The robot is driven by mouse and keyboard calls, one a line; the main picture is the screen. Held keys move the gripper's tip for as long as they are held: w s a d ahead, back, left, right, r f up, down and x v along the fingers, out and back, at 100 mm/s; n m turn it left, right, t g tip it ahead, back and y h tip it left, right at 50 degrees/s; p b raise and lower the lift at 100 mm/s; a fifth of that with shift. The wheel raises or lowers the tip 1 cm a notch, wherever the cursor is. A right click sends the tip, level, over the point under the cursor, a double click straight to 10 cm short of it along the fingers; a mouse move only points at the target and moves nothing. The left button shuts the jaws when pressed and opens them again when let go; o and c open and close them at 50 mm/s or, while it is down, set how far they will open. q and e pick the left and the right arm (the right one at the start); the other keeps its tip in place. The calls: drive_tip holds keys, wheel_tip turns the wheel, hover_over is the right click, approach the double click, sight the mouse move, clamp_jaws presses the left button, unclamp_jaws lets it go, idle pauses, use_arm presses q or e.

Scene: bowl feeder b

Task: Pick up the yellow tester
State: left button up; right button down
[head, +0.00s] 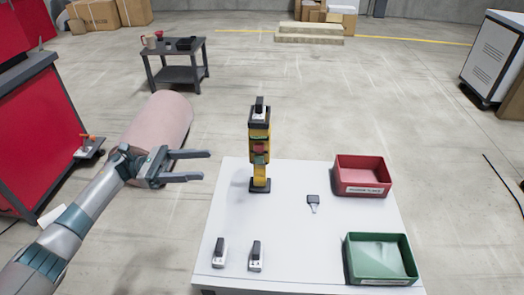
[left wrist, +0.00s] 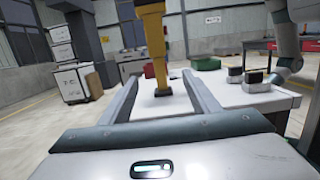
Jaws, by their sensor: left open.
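The yellow tester (head: 259,147) stands upright on a dark foot at the back left of the white table (head: 290,215). It has a dark top with a small black-and-white piece on it, and red and green parts on its front. My left gripper (head: 209,165) is open and empty, left of the tester and apart from it, with its fingers pointing toward it. In the left wrist view the tester (left wrist: 155,45) stands beyond and between the open fingers (left wrist: 158,85); its top is cut off. My right gripper is not identifiable in the head view.
A red bin (head: 362,162) and a green bin (head: 380,250) stand at the table's right. A small dark-headed key-like piece (head: 313,202) lies mid-table. Two small black-and-white blocks, one left (head: 219,250) and one right (head: 255,257), stand at the front left.

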use_arm(q)
drive_tip(key=shift+d, duration=0.1)
drive_tip(key=p, duration=0.5)
approach(260, 161)
drive_tip(key=w+d+f, duration=0.2)
drive_tip(key=w+d, duration=0.1)
drive_tip(key=shift+d, duration=0.1)
drive_tip(key=shift+d+f, duration=0.1)
drive_tip(key=shift+d, duration=0.5)
use_arm(e)
drive_tip(key=shift+w+a+f+t+y, duration=0.2)
drive_tip(key=shift+w+a+t, duration=0.4)
drive_tip(key=shift+a+t, duration=0.15)
drive_tip(key=shift+w+a+f+t+y, duration=0.2)
drive_tip(key=shift+w+a+t, duration=0.4)
drive_tip(key=shift+a, duration=0.25)
